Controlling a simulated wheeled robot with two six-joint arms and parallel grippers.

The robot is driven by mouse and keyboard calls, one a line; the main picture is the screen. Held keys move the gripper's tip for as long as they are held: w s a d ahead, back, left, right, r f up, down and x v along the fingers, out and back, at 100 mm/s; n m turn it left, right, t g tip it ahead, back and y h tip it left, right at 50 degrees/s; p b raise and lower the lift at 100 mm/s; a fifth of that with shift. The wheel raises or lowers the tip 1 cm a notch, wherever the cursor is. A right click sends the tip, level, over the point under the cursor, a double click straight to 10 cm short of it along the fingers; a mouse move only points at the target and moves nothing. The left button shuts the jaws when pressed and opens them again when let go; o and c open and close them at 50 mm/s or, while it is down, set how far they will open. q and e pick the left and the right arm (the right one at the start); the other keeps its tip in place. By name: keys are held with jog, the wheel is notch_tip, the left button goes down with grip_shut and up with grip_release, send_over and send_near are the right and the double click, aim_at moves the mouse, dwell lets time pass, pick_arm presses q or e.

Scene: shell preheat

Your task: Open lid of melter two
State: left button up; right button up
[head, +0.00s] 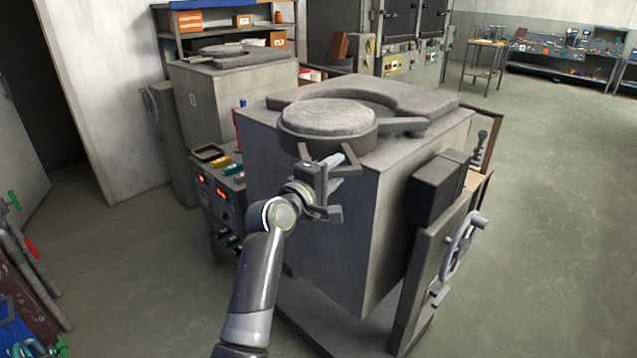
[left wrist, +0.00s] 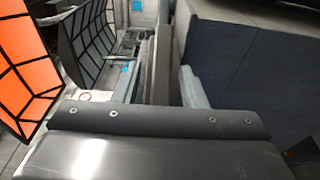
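The nearer grey box-shaped melter (head: 310,215) has a thick grey top slab (head: 430,98) with a curved cut-out. Its round, pale-topped lid (head: 328,117) sits out at the front left of the cut-out, over the front edge. A flat arm (head: 402,125) joins the lid on its right. My left gripper (head: 335,168) is at the lid's front handle bars, just below its rim. In the left wrist view, its fingers (left wrist: 160,88) stand apart with a dark bar between them; whether they clamp it is unclear. My right gripper is not in view. No melter number is readable on the nearer body.
A second melter (head: 235,90) with a closed-looking top stands behind left. A control box (head: 215,195) with red displays is left of the nearer melter. A handwheel (head: 460,245) juts out at right. The floor (head: 555,220) on the right is clear.

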pick_arm(q)
jog(key=b+v, duration=0.3)
jog(key=v, duration=1.4)
jog(key=shift+b, duration=0.4)
